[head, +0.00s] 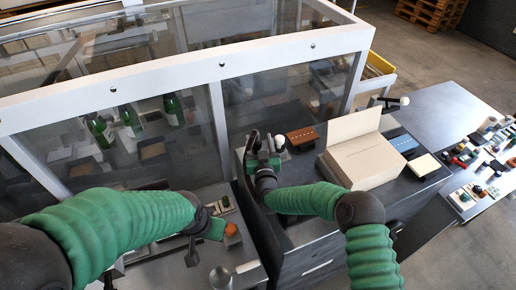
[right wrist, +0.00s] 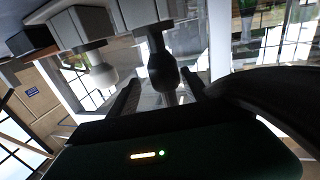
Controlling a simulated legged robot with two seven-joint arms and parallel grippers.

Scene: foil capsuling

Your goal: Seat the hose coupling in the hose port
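My right gripper (head: 264,150) is over the dark bench in front of the glass enclosure. In the right wrist view its two dark fingers (right wrist: 160,92) stand apart, with a dark rounded piece (right wrist: 162,68) on a grey block between them in the picture. Gaps show on both sides of that piece, and I cannot tell how deep it sits between the fingers. I cannot tell whether it is the hose coupling; the hose port is not identifiable. My left gripper (head: 207,228) is low over the left bench near an orange piece (head: 231,229); its fingers are unclear.
A white knob (right wrist: 100,74) is beside the dark piece, and shows near the right gripper in the head view (head: 279,142). Green bottles (head: 173,109) are behind glass.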

